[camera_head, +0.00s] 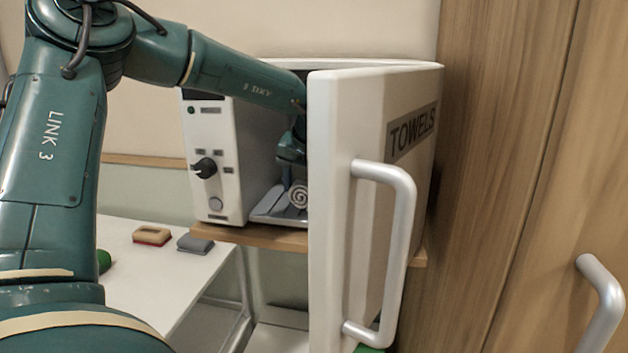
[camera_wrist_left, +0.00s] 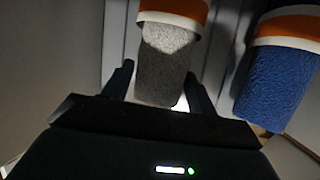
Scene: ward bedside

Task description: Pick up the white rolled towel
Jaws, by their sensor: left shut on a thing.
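The white rolled towel (camera_head: 299,194) shows its pale spiral end inside the open cabinet (camera_head: 216,160), just above a grey tray (camera_head: 268,213). In the left wrist view the towel (camera_wrist_left: 165,62) looks greyish in the dim light, with an orange and white band around it. My left gripper (camera_wrist_left: 161,84) is shut on it, one finger on each side. In the head view the left gripper (camera_head: 293,160) is inside the cabinet, partly hidden by the door. I cannot tell whether the towel touches the tray. My right gripper is not in view.
A blue rolled towel (camera_wrist_left: 275,90) with an orange band lies close to the right in the wrist view. The cabinet door (camera_head: 335,200), marked TOWELS, stands open beside my arm, its handle (camera_head: 398,250) sticking out. A wooden cupboard (camera_head: 500,150) is at right. Sponges lie on the white table (camera_head: 150,275).

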